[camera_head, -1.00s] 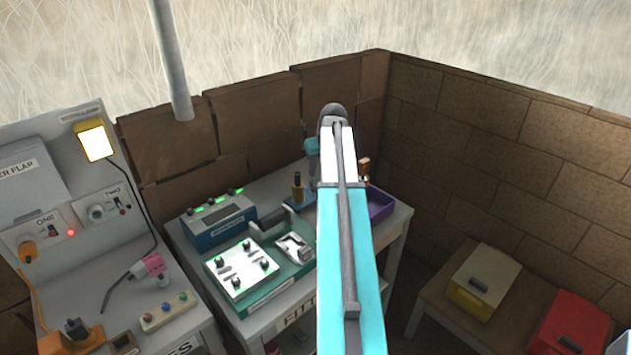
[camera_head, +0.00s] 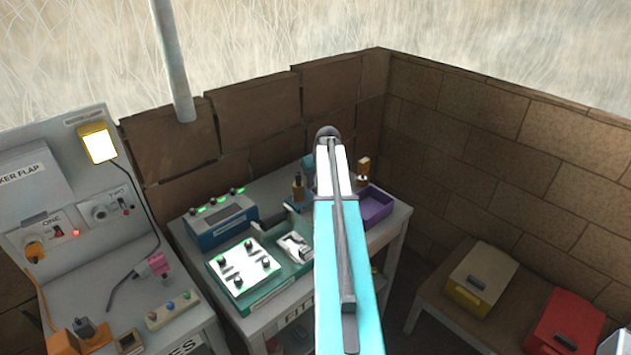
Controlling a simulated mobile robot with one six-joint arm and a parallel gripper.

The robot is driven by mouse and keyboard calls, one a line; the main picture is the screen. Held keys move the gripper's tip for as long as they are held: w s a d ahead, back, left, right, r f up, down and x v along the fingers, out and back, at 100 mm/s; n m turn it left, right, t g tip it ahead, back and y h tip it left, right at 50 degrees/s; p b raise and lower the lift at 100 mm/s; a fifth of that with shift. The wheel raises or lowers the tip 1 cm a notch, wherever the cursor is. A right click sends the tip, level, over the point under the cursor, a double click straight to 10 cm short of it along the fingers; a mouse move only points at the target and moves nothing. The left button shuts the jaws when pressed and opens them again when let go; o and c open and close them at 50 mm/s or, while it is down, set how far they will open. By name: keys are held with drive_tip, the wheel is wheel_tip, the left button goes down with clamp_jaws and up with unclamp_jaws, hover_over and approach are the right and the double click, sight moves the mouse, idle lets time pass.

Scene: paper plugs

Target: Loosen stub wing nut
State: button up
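I cannot surely make out a stub wing nut. A green fixture (camera_head: 262,296) on the bench carries a white plate with several dark knobs (camera_head: 240,268) and a silver bracket-like part (camera_head: 296,246). A small brass-coloured upright piece (camera_head: 298,186) stands behind it, and another (camera_head: 363,168) stands by the purple tray. My teal and white arm reaches over the bench, covering its middle. My gripper is hidden behind the arm, so its fingers and anything in them do not show.
A blue box with green lights (camera_head: 220,222) stands at the bench's back left. A purple tray (camera_head: 388,212) is at its right. A grey panel and worktop (camera_head: 100,275) stand left. Yellow (camera_head: 483,279) and red (camera_head: 565,325) boxes sit on a low table at right.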

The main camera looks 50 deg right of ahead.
drive_tip(key=shift+f, duration=0.1)
clamp_jaws()
drive_tip(key=shift+f+n+b, duration=0.1)
drive_tip(key=shift+n+b, duration=0.3)
drive_tip(key=shift+n, duration=0.1)
drive_tip(key=shift+n+y+b, duration=0.3)
drive_tip(key=shift+n+b, duration=0.1)
drive_tip(key=shift+n, duration=0.1)
drive_tip(key=n+b, duration=0.1)
drive_tip(key=n+y+b, duration=0.1)
drive_tip(key=n, duration=0.1)
drive_tip(key=n+y+b, duration=0.1)
drive_tip(key=n, duration=0.1)
drive_tip(key=shift+d+f+b, duration=0.1)
drive_tip(key=shift+d+b, duration=0.15)
drive_tip(key=shift+b, duration=0.1)
drive_tip(key=n+y+b, duration=0.1)
drive_tip(key=n, duration=0.1)
drive_tip(key=n+b, duration=0.1)
drive_tip(key=n, duration=0.1)
drive_tip(key=shift+w+d+n+y, duration=0.1)
drive_tip(key=shift+w+n+y, duration=0.05)
drive_tip(key=shift+n+y, duration=0.2)
drive_tip(key=shift+n+g+y+b, duration=0.45)
drive_tip(key=shift+n+g+b, duration=0.35)
drive_tip(key=shift+n, duration=0.55)
